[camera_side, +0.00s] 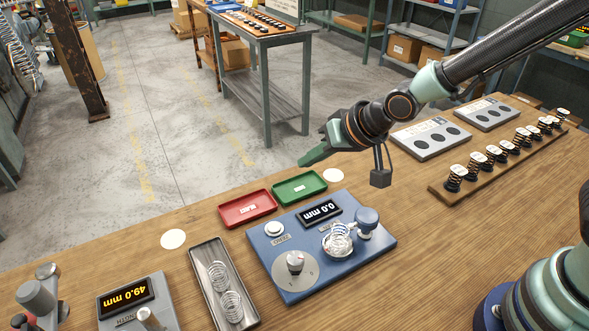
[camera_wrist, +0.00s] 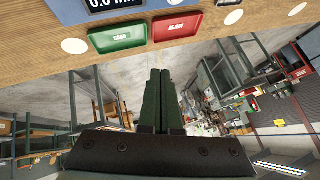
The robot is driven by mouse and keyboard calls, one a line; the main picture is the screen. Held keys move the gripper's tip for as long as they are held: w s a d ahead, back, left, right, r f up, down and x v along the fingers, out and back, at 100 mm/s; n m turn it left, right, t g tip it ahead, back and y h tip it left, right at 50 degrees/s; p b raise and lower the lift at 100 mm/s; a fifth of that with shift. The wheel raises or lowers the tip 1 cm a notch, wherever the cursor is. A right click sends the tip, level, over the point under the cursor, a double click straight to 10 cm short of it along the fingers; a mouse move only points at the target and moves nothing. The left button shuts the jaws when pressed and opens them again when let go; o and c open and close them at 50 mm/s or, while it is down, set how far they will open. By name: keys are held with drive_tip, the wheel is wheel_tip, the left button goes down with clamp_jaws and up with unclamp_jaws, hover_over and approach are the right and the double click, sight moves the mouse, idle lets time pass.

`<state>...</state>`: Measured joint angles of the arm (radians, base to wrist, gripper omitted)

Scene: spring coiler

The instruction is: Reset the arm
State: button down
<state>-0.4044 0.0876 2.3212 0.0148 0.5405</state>
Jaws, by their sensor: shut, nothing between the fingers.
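My gripper (camera_side: 316,157) is in the air above the far edge of the workbench in the side view, near the green tray (camera_side: 299,187). Its green fingers are together and hold nothing. In the wrist view my gripper (camera_wrist: 159,75) points away from the bench, with the closed fingers over the open floor. The green tray also shows in the wrist view (camera_wrist: 118,36), beside the red tray (camera_wrist: 178,25). No part touches the gripper.
The blue device (camera_side: 340,262) reads 0.0 mm and has a spring (camera_side: 338,238) on it. A metal tray (camera_side: 205,262) holds two springs. A grey gauge (camera_side: 125,304) reads 49.0 mm. A wooden rack (camera_side: 480,195) of several springs stands right, near two grey plates (camera_side: 432,137).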

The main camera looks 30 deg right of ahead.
drive_tip(key=s+d+r+g+h, duration=0.1)
drive_tip(key=s+d+r, duration=0.4)
drive_tip(key=d, duration=0.3)
drive_tip(key=s+d+r+n+g+h, duration=0.1)
drive_tip(key=s+d+r+h, duration=0.1)
drive_tip(key=s+d+r, duration=0.3)
drive_tip(key=s+d, duration=0.2)
drive_tip(key=d, duration=0.2)
drive_tip(key=shift+s+d+n, duration=0.3)
drive_tip(key=shift+s, duration=0.05)
